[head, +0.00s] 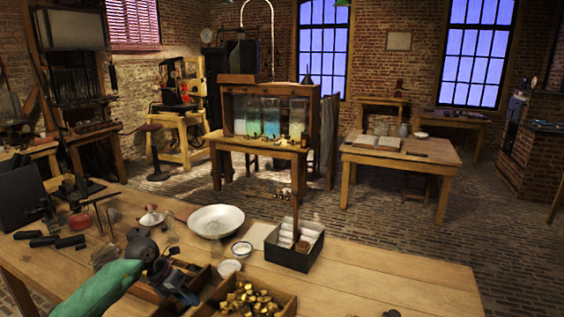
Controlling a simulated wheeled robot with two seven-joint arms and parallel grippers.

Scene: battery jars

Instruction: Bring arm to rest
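My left arm, green with dark joints, comes in from the lower left over the near wooden table (400,285). My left gripper (178,292) is dark and points down over a wooden divided tray (205,272). Its fingers are small and dim, so I cannot tell whether they are open or shut, or whether they hold anything. The battery jars (270,117), with blue and pale contents, stand in a wooden cabinet on a stand across the room. My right gripper is not clearly in view; only a small dark shape shows at the bottom edge.
A box of brass pieces (252,300) sits just right of my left gripper. A white basin (216,221), small bowls (241,249) and a dark box with white rolls (294,250) stand behind. Black cylinders (70,241) lie left. The table's right part is clear.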

